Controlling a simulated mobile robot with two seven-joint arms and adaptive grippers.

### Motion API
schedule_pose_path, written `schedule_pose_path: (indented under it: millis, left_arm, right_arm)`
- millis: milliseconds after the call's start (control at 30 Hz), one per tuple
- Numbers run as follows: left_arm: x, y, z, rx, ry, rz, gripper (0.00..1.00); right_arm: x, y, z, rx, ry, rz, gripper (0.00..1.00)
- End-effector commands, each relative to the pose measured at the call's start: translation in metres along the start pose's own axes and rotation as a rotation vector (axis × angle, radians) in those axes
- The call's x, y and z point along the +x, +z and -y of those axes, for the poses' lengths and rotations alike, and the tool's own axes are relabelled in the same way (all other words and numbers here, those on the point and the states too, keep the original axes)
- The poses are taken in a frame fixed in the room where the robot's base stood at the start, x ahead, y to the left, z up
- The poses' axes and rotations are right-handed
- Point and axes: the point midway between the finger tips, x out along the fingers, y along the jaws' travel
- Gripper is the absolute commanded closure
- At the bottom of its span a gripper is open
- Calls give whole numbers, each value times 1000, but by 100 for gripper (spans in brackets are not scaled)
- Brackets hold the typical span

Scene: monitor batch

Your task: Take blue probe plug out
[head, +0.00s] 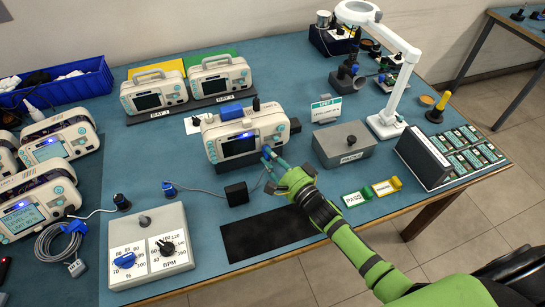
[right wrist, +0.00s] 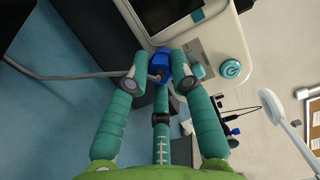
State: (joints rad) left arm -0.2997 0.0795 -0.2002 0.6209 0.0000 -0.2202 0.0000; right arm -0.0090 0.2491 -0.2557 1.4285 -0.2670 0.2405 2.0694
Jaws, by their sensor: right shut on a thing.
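The blue probe plug (right wrist: 160,64) sits at the lower front face of the middle monitor (head: 238,147), with a grey cable running from it. It also shows as a small blue spot in the head view (head: 267,151). My right gripper (head: 270,162) has its green fingers closed around the plug, right at the monitor's front; its fingers also show in the right wrist view (right wrist: 160,78). I cannot tell whether the plug is seated in its socket. My left gripper is not in view.
A blue clip probe (head: 169,188) and a black block (head: 237,193) lie on the blue table in front of the monitor. A grey BPM box (head: 150,250) stands front left, a grey lidded box (head: 343,144) right. A white lamp (head: 389,115) stands behind. A black mat (head: 262,236) lies in front.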

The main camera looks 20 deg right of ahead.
Motion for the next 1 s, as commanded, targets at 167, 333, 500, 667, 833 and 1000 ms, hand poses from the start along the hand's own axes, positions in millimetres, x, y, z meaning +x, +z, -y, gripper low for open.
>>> schedule_pose_path:
  millis: [167,333,500,667,833,1000]
  left_arm:
    - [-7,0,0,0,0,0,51]
    - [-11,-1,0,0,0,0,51]
    - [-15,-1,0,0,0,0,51]
    - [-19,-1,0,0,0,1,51]
    - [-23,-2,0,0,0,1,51]
    - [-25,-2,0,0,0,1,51]
  right_arm:
    - [-9,5,1,2,-1,5,100]
    - [-17,7,1,1,0,3,100]
    - [-26,9,1,2,1,1,100]
    - [-33,11,0,1,1,1,100]
    - [-41,13,1,1,1,0,100]
    - [-46,14,0,1,0,0,100]
